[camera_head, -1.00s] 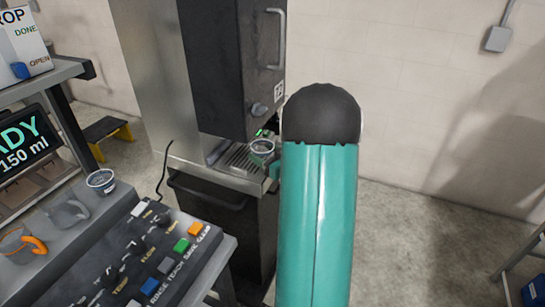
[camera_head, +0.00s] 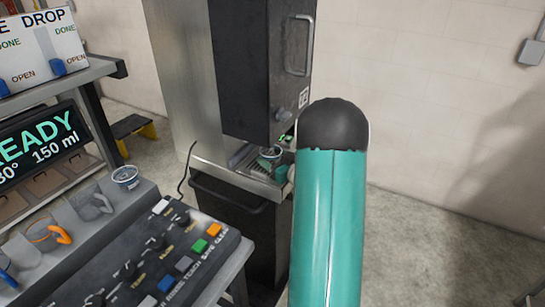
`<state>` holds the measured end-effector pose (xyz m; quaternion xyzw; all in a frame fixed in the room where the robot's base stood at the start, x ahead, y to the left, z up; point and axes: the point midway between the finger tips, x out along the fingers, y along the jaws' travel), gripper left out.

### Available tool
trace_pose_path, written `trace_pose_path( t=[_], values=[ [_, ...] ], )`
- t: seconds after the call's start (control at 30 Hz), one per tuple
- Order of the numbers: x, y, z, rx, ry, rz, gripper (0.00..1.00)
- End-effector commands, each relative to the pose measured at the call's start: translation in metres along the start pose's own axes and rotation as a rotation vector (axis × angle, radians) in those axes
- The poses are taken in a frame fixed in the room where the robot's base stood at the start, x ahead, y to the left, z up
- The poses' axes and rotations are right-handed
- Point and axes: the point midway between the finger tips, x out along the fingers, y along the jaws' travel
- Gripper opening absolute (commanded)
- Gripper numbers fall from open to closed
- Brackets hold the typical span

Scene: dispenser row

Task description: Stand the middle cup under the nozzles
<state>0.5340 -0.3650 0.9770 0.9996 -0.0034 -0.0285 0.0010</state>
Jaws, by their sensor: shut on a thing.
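A small cup (camera_head: 271,151) with a pale rim is at the drip tray (camera_head: 238,166) of the dark dispenser (camera_head: 245,70), below its overhanging cabinet. Teal fingers of my gripper (camera_head: 266,161) are around the near side of the cup and shut on it. I cannot tell whether the cup's base touches the tray. The rest of my gripper is hidden behind my large teal arm link. The nozzles are not clearly visible.
A control panel (camera_head: 165,265) with coloured buttons is at the front. Beside it a grey ledge holds a white-rimmed cup (camera_head: 125,174), a grey cup (camera_head: 92,204) and an orange-handled cup (camera_head: 47,234). A READY display (camera_head: 40,148) stands behind. Open floor lies at the right.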

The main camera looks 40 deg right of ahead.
Motion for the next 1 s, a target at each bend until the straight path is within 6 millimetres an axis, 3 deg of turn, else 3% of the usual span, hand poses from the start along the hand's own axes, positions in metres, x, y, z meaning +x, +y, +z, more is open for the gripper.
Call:
trace_pose_path(
  t=[0.97, 1.0],
  values=[
    [0.001, 0.000, 0.013, 0.000, 0.000, 0.000, 0.32],
    [0.001, 0.000, 0.013, -0.001, 0.001, 0.000, 0.64]
  ],
)
